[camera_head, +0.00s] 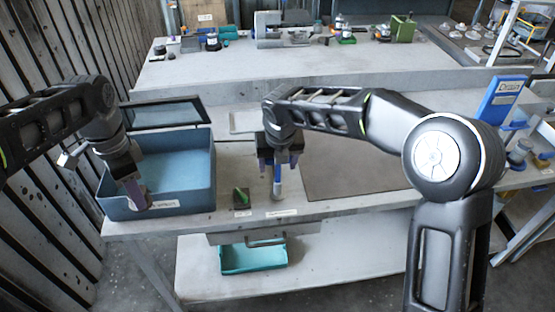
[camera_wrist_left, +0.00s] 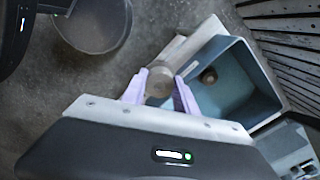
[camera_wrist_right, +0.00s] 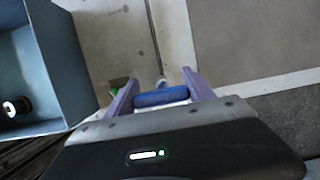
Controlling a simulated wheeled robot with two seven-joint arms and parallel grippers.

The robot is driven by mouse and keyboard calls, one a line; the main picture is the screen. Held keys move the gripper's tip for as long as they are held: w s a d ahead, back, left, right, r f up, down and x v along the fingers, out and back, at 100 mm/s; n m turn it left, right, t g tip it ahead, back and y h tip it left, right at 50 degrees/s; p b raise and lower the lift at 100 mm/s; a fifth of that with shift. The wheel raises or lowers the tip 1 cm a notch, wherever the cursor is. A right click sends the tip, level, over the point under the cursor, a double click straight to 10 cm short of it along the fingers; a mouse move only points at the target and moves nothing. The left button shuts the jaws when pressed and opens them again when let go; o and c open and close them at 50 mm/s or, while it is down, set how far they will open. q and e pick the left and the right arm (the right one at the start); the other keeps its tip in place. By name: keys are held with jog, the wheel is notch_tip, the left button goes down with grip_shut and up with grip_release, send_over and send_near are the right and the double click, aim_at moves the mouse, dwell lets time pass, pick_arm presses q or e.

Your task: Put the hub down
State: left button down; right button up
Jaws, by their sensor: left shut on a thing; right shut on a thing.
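My left gripper (camera_head: 136,190) is over the front of the blue open bin (camera_head: 185,197), at its left end. In the left wrist view (camera_wrist_left: 160,90) its lilac fingers are shut on a round grey-brown part (camera_wrist_left: 158,84), which looks like the hub. This part is held beside the bin's wall; whether it touches the wall I cannot tell. My right gripper (camera_head: 278,172) points down over the front of the bench, right of the bin. In the right wrist view (camera_wrist_right: 163,92) it is shut on a blue and white rod-like thing (camera_wrist_right: 162,97).
A small round piece (camera_wrist_left: 208,76) lies inside the bin. A small dark block with a green thing (camera_head: 241,198) stands between bin and right gripper. A grey-brown mat (camera_head: 350,172) lies to the right. A teal tray (camera_head: 253,258) is below the bench top.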

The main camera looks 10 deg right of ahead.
jog(key=shift+f, duration=1)
pick_arm(q)
jog(key=shift+w, duration=0.45)
jog(key=w+d+f+n, duration=0.1)
jog(key=w+d+n, duration=0.1)
jog(key=w+n, duration=0.2)
jog(key=w+d+f+n, duration=0.1)
jog(key=w+d+n, duration=0.2)
jog(key=w+n, duration=0.2)
jog(key=w, duration=0.2)
jog(key=shift+w+d+f, duration=0.3)
jog(key=shift+f, duration=2.55)
